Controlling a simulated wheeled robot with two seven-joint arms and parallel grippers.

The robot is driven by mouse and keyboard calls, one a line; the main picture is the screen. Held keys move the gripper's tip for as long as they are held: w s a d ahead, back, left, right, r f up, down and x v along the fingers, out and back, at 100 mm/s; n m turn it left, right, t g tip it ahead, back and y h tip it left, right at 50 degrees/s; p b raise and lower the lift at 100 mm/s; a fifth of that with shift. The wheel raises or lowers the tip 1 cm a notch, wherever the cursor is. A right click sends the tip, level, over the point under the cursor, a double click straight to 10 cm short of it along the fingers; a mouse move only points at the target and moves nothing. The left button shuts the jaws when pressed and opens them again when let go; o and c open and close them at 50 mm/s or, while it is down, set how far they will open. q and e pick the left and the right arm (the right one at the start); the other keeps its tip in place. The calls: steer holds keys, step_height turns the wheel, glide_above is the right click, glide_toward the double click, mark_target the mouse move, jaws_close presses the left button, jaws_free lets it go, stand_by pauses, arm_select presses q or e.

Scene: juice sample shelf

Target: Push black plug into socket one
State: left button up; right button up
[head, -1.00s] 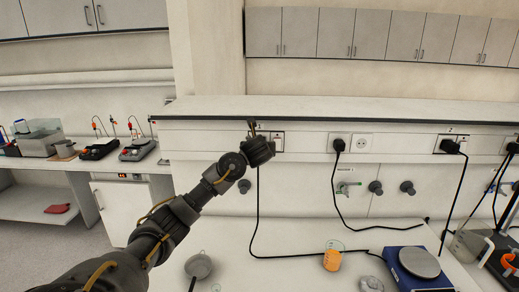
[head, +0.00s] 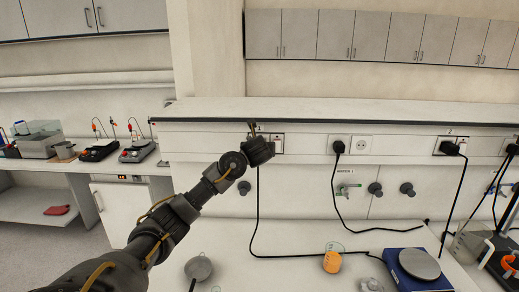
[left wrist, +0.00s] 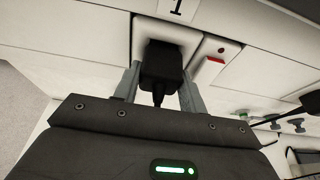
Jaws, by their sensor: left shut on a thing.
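The black plug (left wrist: 160,66) sits between the two grey fingers of my left gripper (left wrist: 158,76) in the left wrist view. Its front is at the white plate of socket one (left wrist: 186,36), under the label "1" (left wrist: 178,8). The plug hides the socket holes, so I cannot tell how deep it sits. In the head view my left gripper (head: 252,128) is up at the wall panel, and my wrist hides most of the plug and socket. The plug's black cord (head: 258,200) hangs down to the table. My right gripper is not in view.
A switch plate with a red mark (left wrist: 215,60) is right of socket one. Another black plug (head: 338,147) and an empty white socket (head: 362,143) are further right. A shelf edge (head: 340,121) runs just above. A beaker with orange liquid (head: 333,262) and blue scale (head: 418,266) stand below.

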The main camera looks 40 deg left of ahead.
arm_select(q)
steer(key=shift+a, duration=0.1)
stand_by(0.4)
steer(key=shift+r+p, duration=0.3)
steer(key=o, duration=1)
steer(key=shift+c, duration=0.2)
steer(key=o, duration=0.4)
steer(key=shift+w+a+f, duration=0.15)
steer(key=shift+w+f, duration=0.1)
steer(key=shift+f, duration=0.05)
steer(key=b+v, duration=0.1)
steer(key=v, duration=1)
steer(key=shift+w, duration=0.1)
